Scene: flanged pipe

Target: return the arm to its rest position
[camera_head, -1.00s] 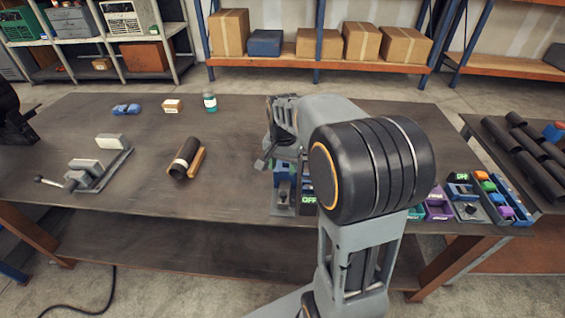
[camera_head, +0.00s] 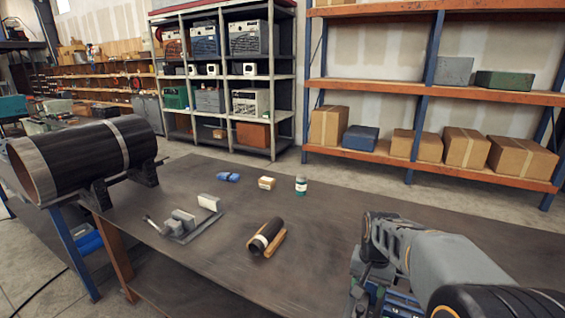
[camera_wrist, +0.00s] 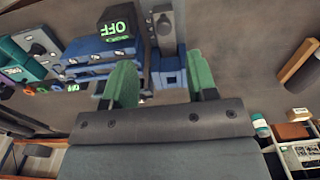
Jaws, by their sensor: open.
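My arm is at the lower right of the head view, reaching over the workbench (camera_head: 165,262). In the wrist view my gripper (camera_wrist: 160,84) has two green-padded fingers set apart with nothing held between them. Beyond the fingers are a dark box with a green OFF display (camera_wrist: 120,28) and blue parts (camera_wrist: 95,52). In the head view the fingers are hidden behind or cut off by my own arm, and only part of the blue items (camera_head: 400,300) shows below it.
On the bench are a dark short pipe on a wooden cradle (camera_head: 266,238), a grey clamp (camera_head: 185,222), a blue item (camera_head: 228,177), a small box (camera_head: 266,183) and a bottle (camera_head: 301,185). A large pipe (camera_head: 85,155) lies at left.

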